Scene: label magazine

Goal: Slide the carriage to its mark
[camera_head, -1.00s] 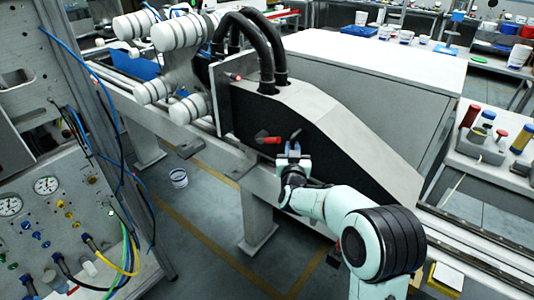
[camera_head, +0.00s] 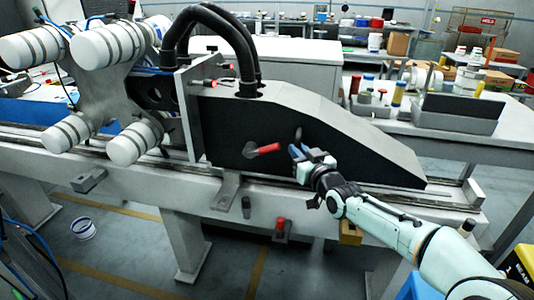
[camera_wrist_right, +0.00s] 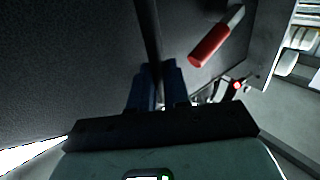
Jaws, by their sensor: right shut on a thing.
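The carriage is a grey and black wedge-shaped housing (camera_head: 340,150) on a long rail, with an upright plate and large white rollers at its left. A red-gripped lever (camera_head: 264,149) sticks out of its black side. My right gripper (camera_head: 298,152) is at that black side, just right of the lever. In the wrist view its blue fingers (camera_wrist_right: 158,85) are closed on a thin dark bar (camera_wrist_right: 148,40) by the carriage side, with the red lever (camera_wrist_right: 209,45) to the right, apart from the fingers. I cannot make out the mark. My left gripper is not in view.
The rail beam (camera_head: 130,190) runs across the view on legs. A small end block (camera_head: 472,191) stands on the rail right of the carriage nose, with a short gap between. Benches with parts stand behind.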

